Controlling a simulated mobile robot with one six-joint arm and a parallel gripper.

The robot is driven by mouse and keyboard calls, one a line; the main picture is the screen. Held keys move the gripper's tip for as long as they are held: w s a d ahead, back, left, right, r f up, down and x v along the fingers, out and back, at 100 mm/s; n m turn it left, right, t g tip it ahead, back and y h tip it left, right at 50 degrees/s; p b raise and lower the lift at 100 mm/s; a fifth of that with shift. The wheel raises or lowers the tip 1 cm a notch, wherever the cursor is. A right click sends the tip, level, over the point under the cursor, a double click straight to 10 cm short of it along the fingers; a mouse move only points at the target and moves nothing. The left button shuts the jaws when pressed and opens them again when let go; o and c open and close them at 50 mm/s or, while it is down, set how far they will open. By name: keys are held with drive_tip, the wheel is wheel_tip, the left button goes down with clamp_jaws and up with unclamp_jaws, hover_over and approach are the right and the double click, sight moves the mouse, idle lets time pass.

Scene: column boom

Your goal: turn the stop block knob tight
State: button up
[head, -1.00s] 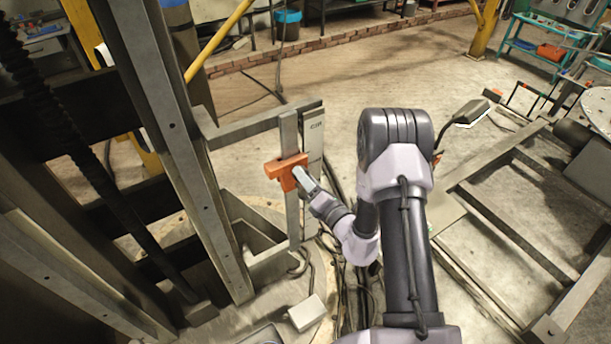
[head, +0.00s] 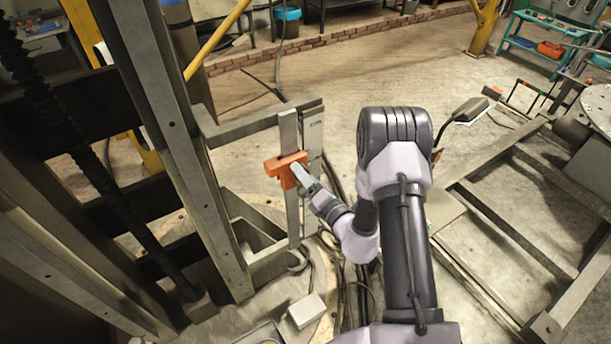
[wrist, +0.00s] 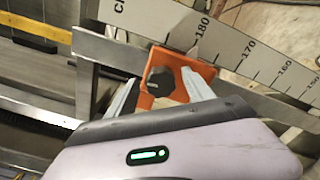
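The orange stop block (head: 273,168) sits on an upright metal bar (head: 291,216) beside the column, and it shows in the wrist view (wrist: 152,102). Its dark, faceted knob (wrist: 160,80) faces my wrist camera; in the head view my gripper hides it. My gripper (head: 298,172) is at the block's face. In the wrist view its two fingers (wrist: 159,82) stand apart, one on each side of the knob. A gap shows beside the knob on both sides, so the gripper is open around it.
A pale scale (wrist: 235,50) runs behind the block, with 180 nearest it. A steel column (head: 170,130) and frame stand left. Cables and a small grey box (head: 307,311) lie on the floor below. A metal floor frame (head: 515,215) lies right. Open floor is behind.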

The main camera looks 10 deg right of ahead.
drive_tip(key=b+v, duration=0.2)
drive_tip(key=v, duration=1.5)
drive_tip(key=shift+s, duration=0.25)
